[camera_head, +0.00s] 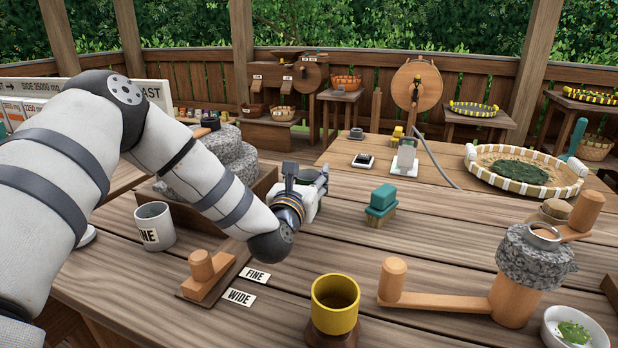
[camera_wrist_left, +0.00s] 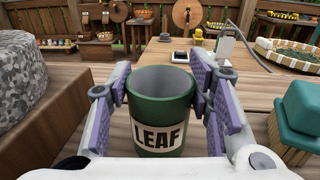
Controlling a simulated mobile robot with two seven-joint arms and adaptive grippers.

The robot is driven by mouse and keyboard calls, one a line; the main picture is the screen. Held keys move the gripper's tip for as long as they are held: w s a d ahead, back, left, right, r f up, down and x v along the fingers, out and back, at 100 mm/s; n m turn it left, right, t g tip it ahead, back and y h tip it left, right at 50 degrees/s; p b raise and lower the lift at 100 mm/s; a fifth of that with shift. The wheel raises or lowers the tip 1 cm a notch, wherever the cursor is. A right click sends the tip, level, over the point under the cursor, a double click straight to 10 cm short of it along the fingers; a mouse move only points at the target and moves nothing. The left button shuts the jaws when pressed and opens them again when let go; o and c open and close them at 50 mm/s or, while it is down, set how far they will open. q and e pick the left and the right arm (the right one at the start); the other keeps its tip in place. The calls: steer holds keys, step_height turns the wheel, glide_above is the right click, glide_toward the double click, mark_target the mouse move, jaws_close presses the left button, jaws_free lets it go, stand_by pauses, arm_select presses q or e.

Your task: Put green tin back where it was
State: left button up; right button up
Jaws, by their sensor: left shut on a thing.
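The green tin with a LEAF label (camera_wrist_left: 163,110) is upright and looks empty in the left wrist view. My left gripper (camera_head: 318,178) is shut on it, with a purple-padded finger on each side of the tin in the left wrist view. My right gripper is not in view.
The grey stone mill (camera_head: 222,158) is left. Bare planks lie right of the teal block.

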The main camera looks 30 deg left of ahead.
arm_select(q)
steer(key=shift+f, duration=0.2)
steer(key=o, duration=1.2)
steer(key=shift+r, duration=0.1)
steer(key=shift+r, duration=0.35)
steer(key=v, duration=1.2)
steer(key=shift+f, duration=0.2)
